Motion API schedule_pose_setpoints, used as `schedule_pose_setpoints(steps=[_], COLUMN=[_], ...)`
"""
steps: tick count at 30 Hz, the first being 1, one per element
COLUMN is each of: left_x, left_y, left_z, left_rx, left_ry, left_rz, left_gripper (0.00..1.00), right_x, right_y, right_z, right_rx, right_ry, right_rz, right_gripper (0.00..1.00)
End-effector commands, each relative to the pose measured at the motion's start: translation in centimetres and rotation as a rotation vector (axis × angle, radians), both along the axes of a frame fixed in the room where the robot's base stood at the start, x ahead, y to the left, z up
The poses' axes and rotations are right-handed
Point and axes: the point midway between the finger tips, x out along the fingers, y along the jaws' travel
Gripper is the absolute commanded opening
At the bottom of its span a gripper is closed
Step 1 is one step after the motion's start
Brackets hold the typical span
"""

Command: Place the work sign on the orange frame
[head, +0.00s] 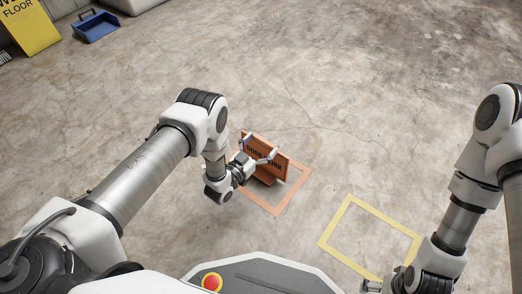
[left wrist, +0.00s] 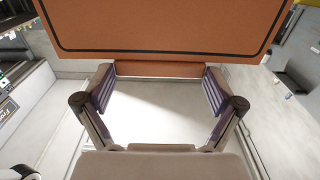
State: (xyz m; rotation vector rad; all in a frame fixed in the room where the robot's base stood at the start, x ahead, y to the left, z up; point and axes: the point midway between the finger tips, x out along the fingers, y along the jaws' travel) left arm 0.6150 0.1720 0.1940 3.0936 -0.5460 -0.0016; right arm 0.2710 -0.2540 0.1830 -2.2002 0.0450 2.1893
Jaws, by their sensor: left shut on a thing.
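The orange work sign (head: 283,163) has dark lettering, partly covered by my gripper, and stands roughly upright over the back part of the orange frame (head: 295,192) on the floor. My left gripper (head: 258,150) is shut on the sign, with its fingers spread wide across it. In the left wrist view, the sign's orange face (left wrist: 165,25) with a black border line fills the top, beyond the fingers (left wrist: 158,88). I cannot tell whether the sign's base touches the floor. My right gripper (head: 388,283) is partly in view at the bottom right; its fingers are unclear.
A yellow frame (head: 384,214) is marked on the floor to the right and is empty. A yellow wet-floor sign (head: 28,22) and a blue dustpan (head: 97,27) are at the far left. The concrete floor behind the orange sign is clear.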

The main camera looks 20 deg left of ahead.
Motion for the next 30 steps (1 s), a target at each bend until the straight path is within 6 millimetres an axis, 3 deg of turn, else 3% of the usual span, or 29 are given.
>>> schedule_pose_setpoints(steps=[1,10,11,23,26,30], left_x=[0.0,0.0,0.0,-0.2,-1.5,-4.8], left_y=[0.0,0.0,0.0,0.1,0.7,1.9], left_z=[-0.9,-0.9,-0.8,-0.3,-0.1,0.2], left_rx=[-0.001,-0.001,0.000,0.000,0.001,-0.001], left_ry=[-0.002,-0.002,-0.001,0.000,0.002,0.004], left_rz=[0.000,0.000,0.000,0.001,0.003,0.003], left_gripper=[0.24,0.24,1.00,1.00,1.00,1.00], right_x=[0.0,0.1,0.0,0.0,0.0,-0.1], right_y=[0.0,0.0,0.0,0.0,0.0,0.0], right_z=[-0.9,-0.7,-0.6,-0.1,0.9,3.0], right_rx=[0.000,0.000,0.000,0.000,0.000,0.001], right_ry=[-0.001,-0.001,-0.001,0.000,0.001,0.003], right_rz=[-0.001,-0.002,-0.002,-0.001,0.000,0.004], right_gripper=[1.00,1.00,1.00,1.00,1.00,1.00])
